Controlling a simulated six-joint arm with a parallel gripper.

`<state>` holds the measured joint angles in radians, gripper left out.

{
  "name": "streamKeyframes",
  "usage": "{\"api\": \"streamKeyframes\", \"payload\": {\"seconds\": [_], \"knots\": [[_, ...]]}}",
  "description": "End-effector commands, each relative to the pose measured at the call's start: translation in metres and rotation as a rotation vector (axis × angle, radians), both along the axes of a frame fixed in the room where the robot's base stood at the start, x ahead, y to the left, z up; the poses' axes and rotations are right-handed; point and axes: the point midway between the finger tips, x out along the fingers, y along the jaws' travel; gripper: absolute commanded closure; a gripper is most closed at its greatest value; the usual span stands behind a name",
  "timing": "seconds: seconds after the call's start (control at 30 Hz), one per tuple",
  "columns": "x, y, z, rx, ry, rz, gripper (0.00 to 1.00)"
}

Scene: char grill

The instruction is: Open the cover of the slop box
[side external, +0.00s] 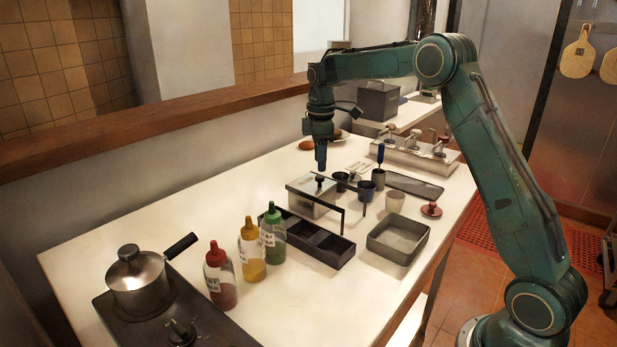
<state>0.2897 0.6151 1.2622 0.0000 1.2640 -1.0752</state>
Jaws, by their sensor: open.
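A steel box with a flat cover (312,190), which I take to be the slop box, stands on the white counter near its middle. The cover looks closed, and a small dark knob (319,180) sits on top of it. My gripper (321,166) points straight down just above the knob. Its jaws are open, and no object shows in them. The view is too small to tell whether the fingertips touch the knob.
A dark divided tray (316,239) stands close in front of the box. Sauce bottles (250,254) and a pot (138,280) are at the left. Cups (366,190) and an empty grey tray (390,252) are at the right. A lidded grey box (378,102) stands behind.

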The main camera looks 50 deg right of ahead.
Motion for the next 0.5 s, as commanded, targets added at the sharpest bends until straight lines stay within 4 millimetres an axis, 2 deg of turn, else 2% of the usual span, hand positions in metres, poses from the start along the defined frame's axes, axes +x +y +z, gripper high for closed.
{"api": "streamKeyframes", "payload": {"seconds": [0.2,0.5], "knots": [[0.000,0.000,-0.029,0.001,0.002,0.000,0.55],[0.000,0.000,-0.044,0.001,0.001,0.000,0.55]]}}
